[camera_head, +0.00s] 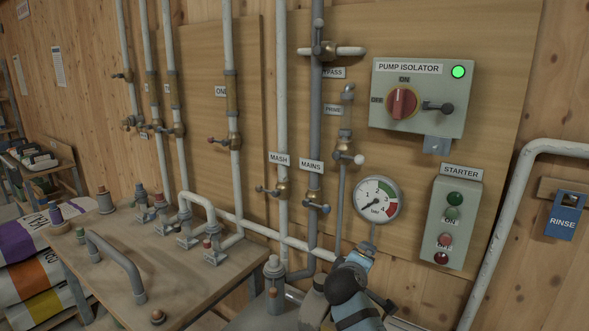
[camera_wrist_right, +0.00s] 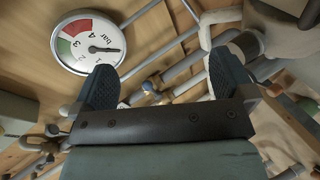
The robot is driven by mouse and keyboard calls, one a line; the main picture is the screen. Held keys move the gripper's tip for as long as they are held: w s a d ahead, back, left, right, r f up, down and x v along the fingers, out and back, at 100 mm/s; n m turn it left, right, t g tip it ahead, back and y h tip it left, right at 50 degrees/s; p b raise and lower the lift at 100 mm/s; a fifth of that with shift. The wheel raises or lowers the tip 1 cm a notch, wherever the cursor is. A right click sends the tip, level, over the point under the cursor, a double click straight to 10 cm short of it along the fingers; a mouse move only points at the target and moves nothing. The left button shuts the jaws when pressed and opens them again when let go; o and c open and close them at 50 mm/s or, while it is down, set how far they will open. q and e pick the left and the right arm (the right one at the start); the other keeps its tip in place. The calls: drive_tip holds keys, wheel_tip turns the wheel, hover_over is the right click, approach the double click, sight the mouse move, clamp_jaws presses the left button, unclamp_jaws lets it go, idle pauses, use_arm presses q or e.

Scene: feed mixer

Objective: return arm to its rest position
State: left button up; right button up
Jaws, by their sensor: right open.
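My right arm comes up from the bottom edge of the head view, with its dark joint and blue-grey links below the round pressure gauge (camera_head: 376,200). My right gripper (camera_head: 360,258) is at its upper end, just under the gauge and in front of the pipes. In the right wrist view, the two dark ridged fingers of this gripper (camera_wrist_right: 163,82) stand wide apart with nothing held between them. The gauge also shows there (camera_wrist_right: 88,42), beyond the left finger. My left gripper is not in view.
The pump isolator box (camera_head: 419,95) with a lit green lamp and the starter box (camera_head: 451,222) are on the wall board. Vertical pipes with valves stand left of the gauge. A bench (camera_head: 160,275) with a handle and fittings is at lower left. A blue RINSE tag (camera_head: 564,217) hangs right.

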drive_tip(key=s+d+f+m+g+y+p, duration=0.15)
drive_tip(key=s+f+y, duration=0.35)
drive_tip(key=s+f, duration=1.2)
drive_tip(key=s+d+f+m+y+p, duration=0.1)
drive_tip(key=s+f+m+y, duration=0.1)
drive_tip(key=s, duration=0.9)
drive_tip(key=s+d+f+m+y+p, duration=0.1)
drive_tip(key=s+f+m+p, duration=0.1)
drive_tip(key=s, duration=0.9)
drive_tip(key=shift+s+d+f+m+y, duration=0.35)
drive_tip(key=shift+f+m, duration=0.3)
drive_tip(key=shift+f, duration=0.25)
drive_tip(key=shift+a, duration=0.1)
